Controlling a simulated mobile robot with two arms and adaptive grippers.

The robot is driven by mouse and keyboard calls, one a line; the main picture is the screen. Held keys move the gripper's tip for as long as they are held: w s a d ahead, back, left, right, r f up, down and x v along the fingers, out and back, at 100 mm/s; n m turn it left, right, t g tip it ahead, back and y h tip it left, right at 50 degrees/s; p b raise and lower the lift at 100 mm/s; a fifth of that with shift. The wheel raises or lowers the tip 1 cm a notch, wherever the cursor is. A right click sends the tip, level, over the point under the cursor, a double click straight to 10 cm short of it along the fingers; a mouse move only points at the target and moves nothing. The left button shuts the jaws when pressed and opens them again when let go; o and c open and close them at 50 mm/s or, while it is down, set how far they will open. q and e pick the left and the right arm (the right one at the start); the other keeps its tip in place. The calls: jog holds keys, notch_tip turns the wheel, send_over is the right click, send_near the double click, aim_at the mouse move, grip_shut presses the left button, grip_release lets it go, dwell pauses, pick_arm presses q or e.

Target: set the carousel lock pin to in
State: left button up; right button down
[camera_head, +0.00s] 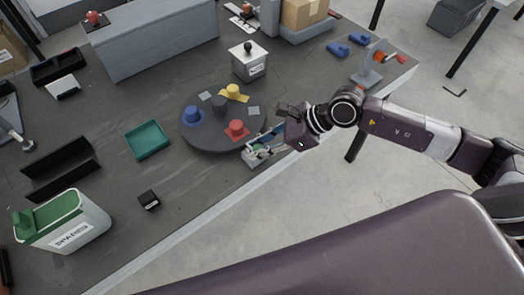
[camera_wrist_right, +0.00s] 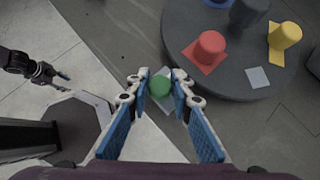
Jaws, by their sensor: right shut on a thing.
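The carousel (camera_head: 222,139) is a dark round disc on the table with colored pegs. The lock pin's green knob (camera_wrist_right: 160,86) shows in the right wrist view, over a pale plate beside the disc's rim. In the head view its pale mount (camera_head: 252,160) is at the carousel's front right edge, partly covered by my right gripper (camera_head: 266,148). My right gripper (camera_wrist_right: 160,88) is shut on the green knob, one finger on each side. The pin's shaft is hidden. My left gripper (camera_wrist_right: 58,80) shows small at the left of the right wrist view, over the floor, its fingers apart and empty.
The carousel carries blue (camera_head: 192,115), grey (camera_head: 219,105), yellow (camera_head: 233,90) and red (camera_head: 236,128) pegs. A white box with a black knob (camera_head: 248,63) stands behind it. A green tray (camera_head: 147,139) lies to the left. The table's front edge runs close by the pin.

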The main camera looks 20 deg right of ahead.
jog(key=shift+w+a, duration=0.2)
jog(key=shift+w, duration=0.3)
jog(key=shift+w+a, duration=0.15)
jog(key=shift+w, duration=0.3)
jog(key=shift+r, duration=0.15)
jog(key=c, duration=2)
grip_release()
jog(key=shift+o, duration=1.2)
jog(key=shift+w, duration=0.1)
jog(key=v, duration=1.1)
jog(key=shift+s+d+r, duration=0.2)
jog(key=shift+d, duration=0.1)
